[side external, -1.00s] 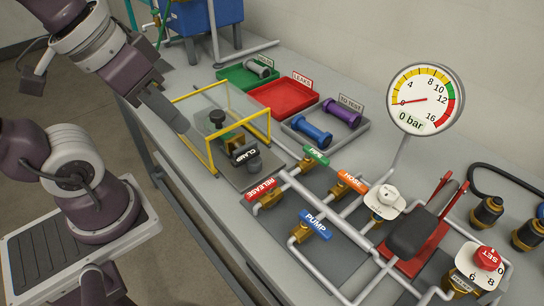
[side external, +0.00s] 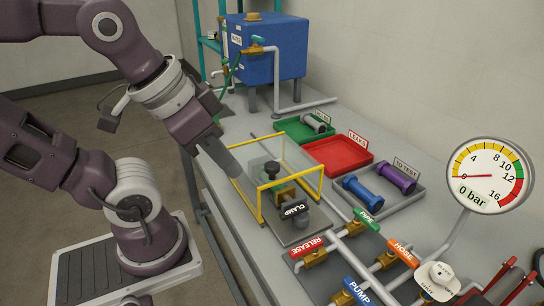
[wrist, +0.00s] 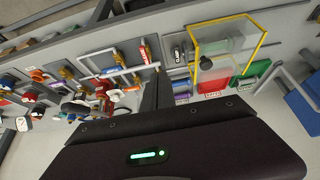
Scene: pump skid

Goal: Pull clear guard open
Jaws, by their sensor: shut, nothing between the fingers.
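The clear guard (side external: 296,160) is a see-through box with yellow edge bars. It stands over the clamp fixture (side external: 293,210), which has a black knob and a label reading CLAMP. The guard also shows at the upper right of the wrist view (wrist: 250,44). My gripper (side external: 238,172) is shut and empty, its grey fingers pointing down at the guard's left side. In the side view the fingertips overlap or lie close to the guard's left edge; I cannot tell whether they touch it. The wrist housing hides much of the wrist view's lower part.
Behind the guard are a green tray (side external: 289,133), a red tray (side external: 316,160) and a grey tray (side external: 410,203) with blue and purple cylinders. Pipes with labelled valves, including the red RELEASE handle (side external: 307,246), lie in front at right. A gauge (side external: 484,176) reads 0 bar.

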